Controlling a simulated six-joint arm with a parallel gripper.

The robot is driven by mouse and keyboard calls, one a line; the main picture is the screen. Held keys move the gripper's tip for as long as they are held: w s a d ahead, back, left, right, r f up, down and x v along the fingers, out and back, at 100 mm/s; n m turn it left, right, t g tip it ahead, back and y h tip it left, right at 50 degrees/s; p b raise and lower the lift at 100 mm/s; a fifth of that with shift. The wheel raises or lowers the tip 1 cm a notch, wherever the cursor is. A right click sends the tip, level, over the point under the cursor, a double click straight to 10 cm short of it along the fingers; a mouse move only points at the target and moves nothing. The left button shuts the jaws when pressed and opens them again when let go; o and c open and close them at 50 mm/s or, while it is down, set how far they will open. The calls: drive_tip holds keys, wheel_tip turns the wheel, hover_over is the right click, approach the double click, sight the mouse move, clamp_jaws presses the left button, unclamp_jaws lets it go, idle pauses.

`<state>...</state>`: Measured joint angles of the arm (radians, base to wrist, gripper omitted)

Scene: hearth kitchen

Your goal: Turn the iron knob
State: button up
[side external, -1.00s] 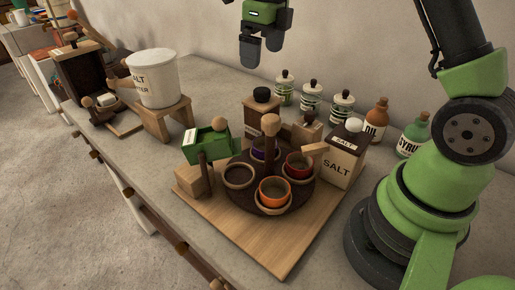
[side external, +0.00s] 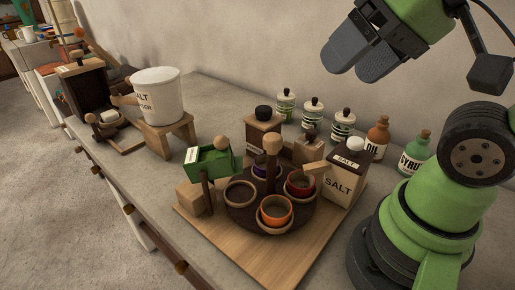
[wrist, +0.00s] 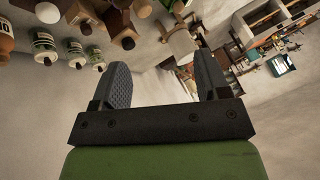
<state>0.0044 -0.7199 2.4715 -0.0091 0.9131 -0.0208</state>
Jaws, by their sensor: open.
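I cannot make out a knob that is clearly iron. A dark round turntable (side external: 245,217) holds several small bowls, with a wooden ball-topped post (side external: 272,145) at its middle. A green box (side external: 222,163) with a wooden ball knob (side external: 221,142) stands at its left. A wooden grinder-like box (side external: 263,135) behind has a black knob-like top (side external: 263,111); its material is unclear. My gripper (side external: 347,68) is open and empty, high above the counter, tilted and apart from everything. Its two fingers also show spread in the wrist view (wrist: 160,72).
A salt box (side external: 344,185) and oil and syrup bottles (side external: 377,137) stand right of the turntable. Striped lidded jars (side external: 314,113) line the back near the wall. A white bucket (side external: 158,96) sits on a wooden stand at left. The counter's front edge has drawer knobs (side external: 181,267).

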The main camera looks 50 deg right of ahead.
drive_tip(key=w+d+r+n+g, duration=0.2)
drive_tip(key=w, duration=0.5)
drive_tip(key=n+g+h, duration=0.2)
drive_tip(key=n+g, duration=0.2)
drive_tip(key=g, duration=0.1)
hover_over(264, 108)
wheel_tip(264, 108, down, 11)
drive_tip(key=shift+f, duration=0.2)
wheel_tip(264, 108, down, 9)
drive_tip(key=shift+r, duration=0.1)
drive_tip(key=shift+c, duration=0.4)
drive_tip(key=c, duration=0.8)
drive_tip(key=shift+c, duration=0.2)
drive_tip(key=shift+m, duration=0.3)
